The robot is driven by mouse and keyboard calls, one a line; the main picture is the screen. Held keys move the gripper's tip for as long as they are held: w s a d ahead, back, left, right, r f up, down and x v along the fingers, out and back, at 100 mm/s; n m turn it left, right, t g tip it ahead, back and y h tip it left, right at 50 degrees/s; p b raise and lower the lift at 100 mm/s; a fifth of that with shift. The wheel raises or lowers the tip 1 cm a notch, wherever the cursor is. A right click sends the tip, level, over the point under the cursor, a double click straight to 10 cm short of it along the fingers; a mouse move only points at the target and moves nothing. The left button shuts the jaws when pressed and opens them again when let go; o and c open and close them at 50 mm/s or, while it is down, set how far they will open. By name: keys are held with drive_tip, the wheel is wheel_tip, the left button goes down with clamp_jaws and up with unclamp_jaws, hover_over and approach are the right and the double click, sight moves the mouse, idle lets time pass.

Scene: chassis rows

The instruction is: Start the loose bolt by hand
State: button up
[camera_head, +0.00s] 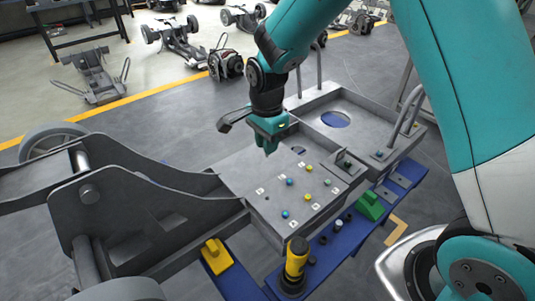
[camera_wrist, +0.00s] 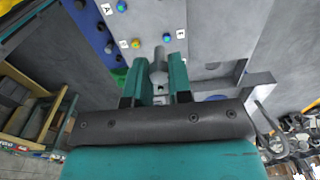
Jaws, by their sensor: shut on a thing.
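My gripper (camera_head: 270,148) is above the far left part of the flat grey chassis plate (camera_head: 240,172), pointing down. In the wrist view its two teal fingers (camera_wrist: 159,78) are shut on a grey bolt (camera_wrist: 158,62), which stands out beyond the fingertips. The plate carries several coloured bolt heads, among them a blue one (camera_head: 290,182), a yellow one (camera_head: 308,196) and a lower blue one (camera_head: 285,214), with small white labels beside them. A dark spot (camera_head: 267,197), perhaps an empty hole, shows on the plate. I cannot see the held bolt in the head view.
A blue tray (camera_head: 332,246) along the plate's near side holds a yellow-and-black tool (camera_head: 296,262), a green block (camera_head: 370,206) and small dark parts. A yellow block (camera_head: 216,256) sits at the left. Raised handles (camera_head: 406,110) rise at the right. Other chassis stand behind a yellow floor line.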

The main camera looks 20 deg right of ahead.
wheel_tip(320, 180, down, 17)
drive_tip(key=m+b, duration=0.7)
drive_tip(key=m, duration=0.7)
drive_tip(key=shift+m, duration=0.3)
drive_tip(key=shift+r+n, duration=0.3)
drive_tip(key=shift+n, duration=0.6)
drive_tip(key=n+b, duration=0.1)
drive_tip(key=n, duration=0.4)
drive_tip(key=shift+r+n, duration=0.25)
drive_tip(key=shift+n, duration=0.55)
drive_tip(key=n+p, duration=0.1)
drive_tip(key=n, duration=0.5)
drive_tip(key=shift+f, duration=0.1)
drive_tip(key=shift+f+b, duration=0.3)
drive_tip(key=shift+f, duration=0.85)
